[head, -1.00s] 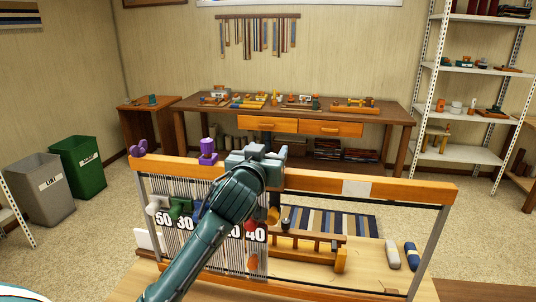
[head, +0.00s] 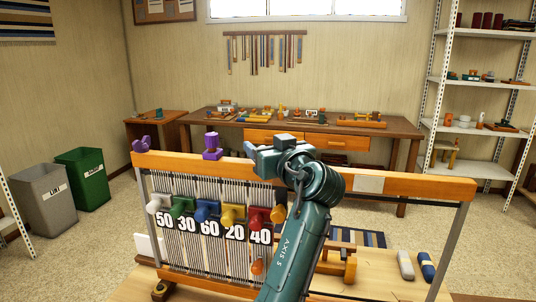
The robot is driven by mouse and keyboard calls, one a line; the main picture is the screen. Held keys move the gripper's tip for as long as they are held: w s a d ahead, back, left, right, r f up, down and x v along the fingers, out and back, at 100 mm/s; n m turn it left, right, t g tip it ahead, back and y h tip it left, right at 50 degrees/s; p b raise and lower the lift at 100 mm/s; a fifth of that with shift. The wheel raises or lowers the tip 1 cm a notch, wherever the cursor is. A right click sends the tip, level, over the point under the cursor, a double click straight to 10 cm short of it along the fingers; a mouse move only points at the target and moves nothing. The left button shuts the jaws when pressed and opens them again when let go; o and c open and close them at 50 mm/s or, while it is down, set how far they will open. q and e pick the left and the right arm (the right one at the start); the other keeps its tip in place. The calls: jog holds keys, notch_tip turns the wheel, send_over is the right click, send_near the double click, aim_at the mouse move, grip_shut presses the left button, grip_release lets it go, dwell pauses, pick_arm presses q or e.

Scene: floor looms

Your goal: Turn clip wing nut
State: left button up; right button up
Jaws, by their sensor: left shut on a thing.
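My left gripper (head: 262,152) is at the top orange beam (head: 410,185) of the loom, just right of a purple clip (head: 212,147). Its jaws are shut on the clip wing nut, which the hand itself hides. The forearm rises from the bottom of the view, right of the hanging weights. The purple clip stands upright on the beam, apart from the gripper. A second purple piece with two wing-like lobes (head: 140,144) sits at the beam's left end. My right gripper is not in view.
Coloured pegs, such as a green one (head: 182,206) and a yellow one (head: 232,213), hang before the warp threads above number tags. A grey shuttle (head: 405,265) and a blue one (head: 427,266) lie at the right. A workbench (head: 200,125) stands behind.

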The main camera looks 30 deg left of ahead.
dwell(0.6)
pick_arm(q)
jog(key=o, duration=1)
